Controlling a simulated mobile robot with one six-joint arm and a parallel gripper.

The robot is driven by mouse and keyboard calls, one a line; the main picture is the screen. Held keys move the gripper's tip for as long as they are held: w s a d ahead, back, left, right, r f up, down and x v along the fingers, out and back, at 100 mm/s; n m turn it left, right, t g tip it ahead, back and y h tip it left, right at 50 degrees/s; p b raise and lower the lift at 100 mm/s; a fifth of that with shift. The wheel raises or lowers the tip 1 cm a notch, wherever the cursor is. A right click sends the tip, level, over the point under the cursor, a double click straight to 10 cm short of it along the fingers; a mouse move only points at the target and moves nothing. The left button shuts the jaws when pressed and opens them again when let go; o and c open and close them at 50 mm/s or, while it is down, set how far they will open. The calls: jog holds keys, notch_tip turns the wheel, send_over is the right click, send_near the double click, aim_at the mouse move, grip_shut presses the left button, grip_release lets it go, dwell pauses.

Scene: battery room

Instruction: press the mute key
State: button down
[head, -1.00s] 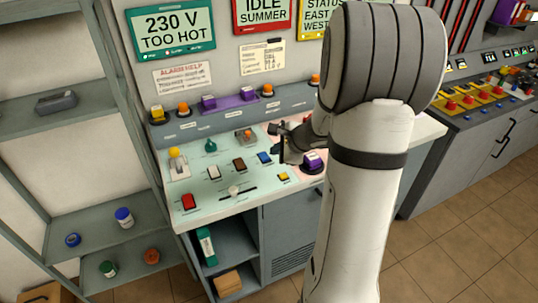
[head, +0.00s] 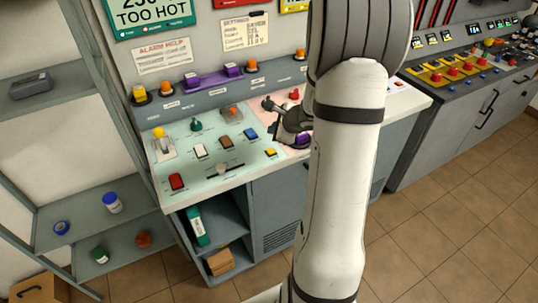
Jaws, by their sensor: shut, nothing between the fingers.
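The control desk (head: 235,181) has a pale green panel with several keys and switches: a red rocker (head: 177,181), a white rocker (head: 200,150), a brown rocker (head: 226,143), a blue key (head: 251,133) and a yellow key (head: 271,152). I cannot read the small labels, so I cannot tell which is the mute key. My gripper (head: 276,118) is shut and empty, over the right part of the panel near the pink section. My arm hides much of that section. A purple button (head: 303,138) shows just beside the gripper.
Orange lamps and purple blocks (head: 207,77) line the back ledge. A lever with a yellow knob (head: 160,140) stands at the panel's left. Shelves (head: 95,215) stand at left; a grey console (head: 465,115) stands at right. The floor (head: 440,235) at right is clear.

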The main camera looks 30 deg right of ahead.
aim_at(273, 152)
notch_tip(273, 152, down, 6)
jog(key=b, duration=0.4)
jog(key=shift+r, duration=0.25)
jog(key=shift+f+b, duration=0.35)
jog(key=shift+b, duration=0.15)
dwell(1.1)
jog(key=shift+f+b, duration=0.35)
jog(key=shift+b, duration=0.25)
jog(key=shift+f+b, duration=0.45)
jog(key=shift+b, duration=0.15)
dwell(0.6)
dwell(0.3)
jog(key=shift+r+p, duration=0.55)
jog(key=shift+r, duration=0.3)
